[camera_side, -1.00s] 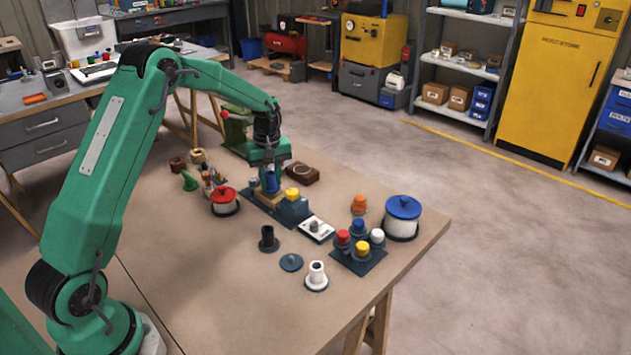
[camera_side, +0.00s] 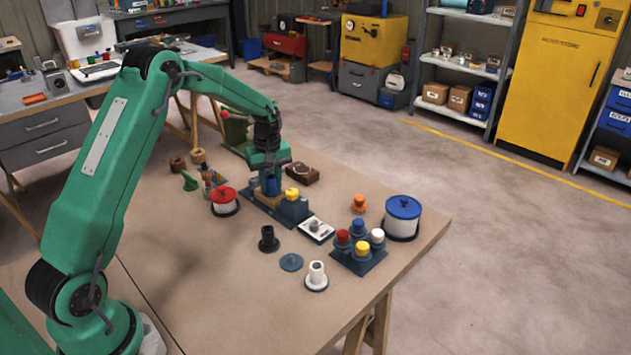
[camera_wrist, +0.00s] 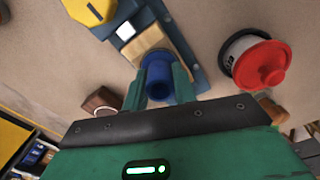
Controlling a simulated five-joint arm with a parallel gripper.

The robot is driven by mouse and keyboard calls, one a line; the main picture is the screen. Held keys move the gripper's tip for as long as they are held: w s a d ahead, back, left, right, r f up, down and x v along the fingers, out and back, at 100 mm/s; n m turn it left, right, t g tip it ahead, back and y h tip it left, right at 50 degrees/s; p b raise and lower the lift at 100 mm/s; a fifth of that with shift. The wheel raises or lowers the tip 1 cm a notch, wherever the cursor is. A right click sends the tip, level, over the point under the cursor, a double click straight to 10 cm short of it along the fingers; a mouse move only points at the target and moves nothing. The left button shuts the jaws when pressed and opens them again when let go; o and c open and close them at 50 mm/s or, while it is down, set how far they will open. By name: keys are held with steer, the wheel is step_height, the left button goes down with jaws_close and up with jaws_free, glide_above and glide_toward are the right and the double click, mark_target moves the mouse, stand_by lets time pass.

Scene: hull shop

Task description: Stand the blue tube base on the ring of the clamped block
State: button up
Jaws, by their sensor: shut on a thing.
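My gripper (camera_side: 269,177) is shut on the blue tube base (camera_side: 271,186), which it holds about upright over the wooden block. In the wrist view my gripper (camera_wrist: 158,88) has one finger on each side of the blue tube base (camera_wrist: 158,75), and the tube's open end faces the camera. The pale wooden clamped block (camera_wrist: 151,41) sits in a dark blue fixture (camera_wrist: 181,50). The ring is hidden under the tube, and I cannot tell whether the tube touches it.
A yellow knob (camera_side: 292,193) tops the fixture's blue end. A red-lidded pot (camera_side: 224,202) stands close left, and a brown block (camera_side: 302,173) behind right.

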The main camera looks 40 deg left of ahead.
steer(key=o, duration=0.7)
steer(key=shift+o, duration=0.2)
step_height(320, 180, up, 11)
stand_by(1.2)
stand_by(0.4)
